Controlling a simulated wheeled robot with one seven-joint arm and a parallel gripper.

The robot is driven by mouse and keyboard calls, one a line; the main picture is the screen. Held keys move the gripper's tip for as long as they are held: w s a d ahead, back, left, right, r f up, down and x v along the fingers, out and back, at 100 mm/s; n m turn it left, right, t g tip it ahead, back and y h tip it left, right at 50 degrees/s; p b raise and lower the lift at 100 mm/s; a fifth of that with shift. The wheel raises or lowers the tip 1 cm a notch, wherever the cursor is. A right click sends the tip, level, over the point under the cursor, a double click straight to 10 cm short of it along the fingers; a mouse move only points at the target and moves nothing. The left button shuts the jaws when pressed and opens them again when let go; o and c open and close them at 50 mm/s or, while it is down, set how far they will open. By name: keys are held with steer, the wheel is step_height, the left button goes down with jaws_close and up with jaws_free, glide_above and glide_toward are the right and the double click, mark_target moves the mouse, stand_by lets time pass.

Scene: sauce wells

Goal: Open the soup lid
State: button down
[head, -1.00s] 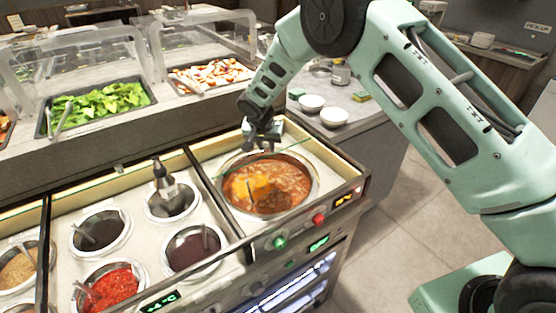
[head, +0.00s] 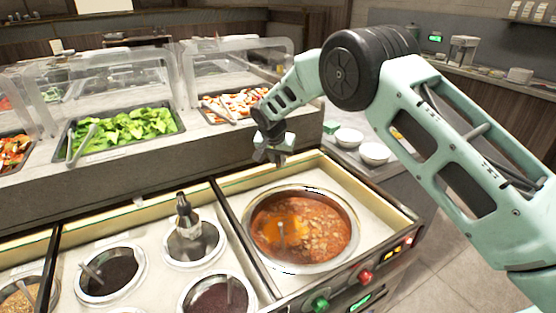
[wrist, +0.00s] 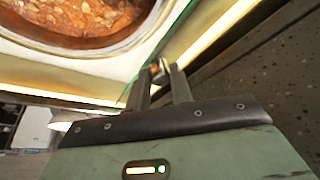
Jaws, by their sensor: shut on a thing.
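The soup well (head: 248,222) is a round steel pot of orange-red soup (head: 318,238), with a ladle standing in it. My gripper (head: 277,158) is above the back edge of the counter, behind the pot. In the wrist view my gripper (wrist: 158,76) is shut on a small dark piece, which looks like the handle of the soup lid. The lid is clear and hard to see; a thin green line in the wrist view looks like its glass edge (wrist: 152,57). How far the lid stands from the pot is unclear.
Steel sauce wells (head: 110,270) and a pump bottle (head: 186,214) are on the left. Food trays (head: 120,130) under clear guards (head: 225,70) stand behind. White bowls (head: 374,153) sit on a side counter at right. Buttons (head: 366,277) line the front panel.

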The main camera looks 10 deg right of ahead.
steer(key=c, duration=1.2)
jaws_free()
steer(key=shift+c, duration=0.2)
steer(key=shift+r, duration=0.1)
steer(key=b+v, duration=0.2)
steer(key=v, duration=1.5)
steer(key=shift+b, duration=0.4)
steer(key=shift+s+a+r, duration=0.1)
steer(key=shift+s+r, duration=0.05)
steer(key=shift+s, duration=0.05)
